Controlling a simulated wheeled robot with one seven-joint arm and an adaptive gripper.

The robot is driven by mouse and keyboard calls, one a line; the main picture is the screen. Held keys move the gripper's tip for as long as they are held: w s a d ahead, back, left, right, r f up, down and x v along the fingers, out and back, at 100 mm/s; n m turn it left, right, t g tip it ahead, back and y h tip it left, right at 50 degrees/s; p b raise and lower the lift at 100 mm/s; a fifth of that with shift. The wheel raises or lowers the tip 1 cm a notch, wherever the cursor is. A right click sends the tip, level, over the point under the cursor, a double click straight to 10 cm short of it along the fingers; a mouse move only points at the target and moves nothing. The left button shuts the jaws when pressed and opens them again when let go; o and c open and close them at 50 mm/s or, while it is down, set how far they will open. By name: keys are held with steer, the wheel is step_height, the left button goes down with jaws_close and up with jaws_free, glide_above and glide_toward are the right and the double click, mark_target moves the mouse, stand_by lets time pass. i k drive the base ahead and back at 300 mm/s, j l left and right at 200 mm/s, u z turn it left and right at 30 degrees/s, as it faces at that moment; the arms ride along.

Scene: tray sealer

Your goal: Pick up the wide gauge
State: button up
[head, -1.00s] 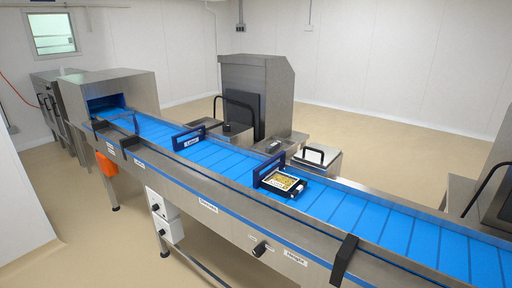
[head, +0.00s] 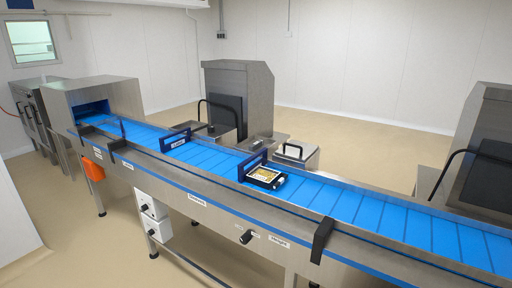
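Two dark blue frame-shaped pieces stand on the blue conveyor belt (head: 330,202); I cannot tell which, if either, is the wide gauge. The farther blue frame (head: 165,144) carries a white label too small to read for sure. The nearer blue frame (head: 243,172) stands upright right beside a dark tray (head: 281,185) with yellowish contents and a pale label. My gripper is in no part of the head view.
The steel conveyor runs from a tunnel housing (head: 111,94) at the far left to the lower right. A black bracket (head: 321,240) and an orange box (head: 93,170) are on its near side. Steel machines (head: 262,90) stand behind. Tan floor is open at the lower left.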

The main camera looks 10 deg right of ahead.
mark_target(257, 144)
steer(key=i+j+z, duration=0.15)
steer(key=z, duration=0.25)
steer(key=i+j+z, duration=0.2)
steer(key=z, duration=0.25)
steer(key=i+j, duration=0.2)
steer(key=i+j+z, duration=0.15)
steer(key=j, duration=0.3)
steer(key=i+j, duration=0.15)
steer(key=j, duration=0.15)
steer(key=i+j+z, duration=0.15)
steer(key=j, duration=0.2)
steer(key=i+j, duration=0.15)
steer(key=j, duration=0.2)
steer(key=i+j+z, duration=0.15)
steer(key=j, duration=0.2)
steer(key=i+j, duration=0.15)
steer(key=j, duration=0.2)
steer(key=i+j, duration=0.1)
steer(key=j, duration=0.25)
steer(key=i+j, duration=0.1)
steer(key=j, duration=0.2)
steer(key=i+j, duration=0.15)
steer(key=j, duration=0.2)
steer(key=z, duration=0.05)
